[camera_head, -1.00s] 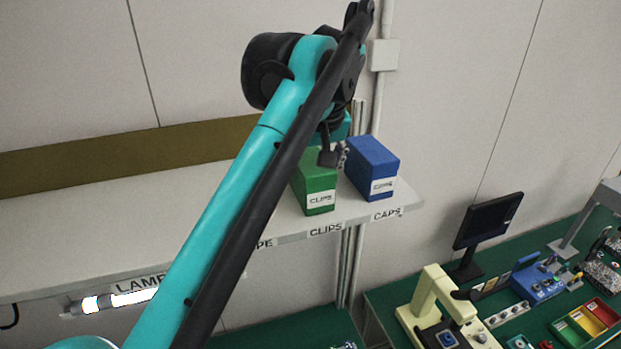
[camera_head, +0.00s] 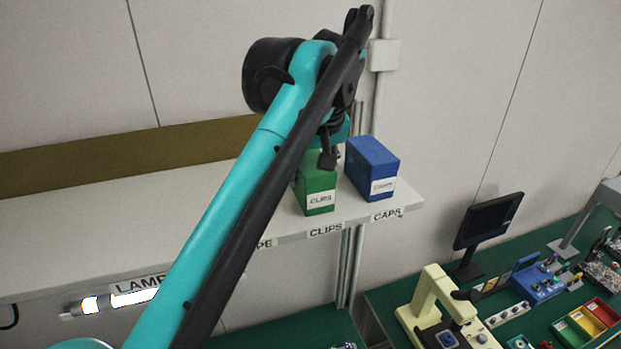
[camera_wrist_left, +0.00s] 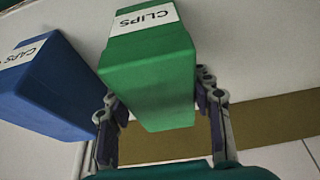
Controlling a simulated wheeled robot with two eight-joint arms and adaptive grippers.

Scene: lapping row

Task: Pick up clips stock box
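The green clips stock box (camera_head: 318,189) stands upright on the white shelf (camera_head: 200,205) above the CLIPS label. In the left wrist view the clips box (camera_wrist_left: 152,77) fills the middle, its white CLIPS label toward the top. My left gripper (camera_wrist_left: 162,98) has one finger on each side of it, and both fingers appear to touch it, so it looks shut on the box. In the head view my arm hides most of the gripper and part of the box. My right gripper is not in view.
A blue caps box (camera_head: 372,172) stands close to the right of the clips box; it also shows in the left wrist view (camera_wrist_left: 45,88). The wall is close behind the shelf. Lower right, a green bench (camera_head: 390,300) carries a monitor (camera_head: 487,222) and a cream machine (camera_head: 432,298).

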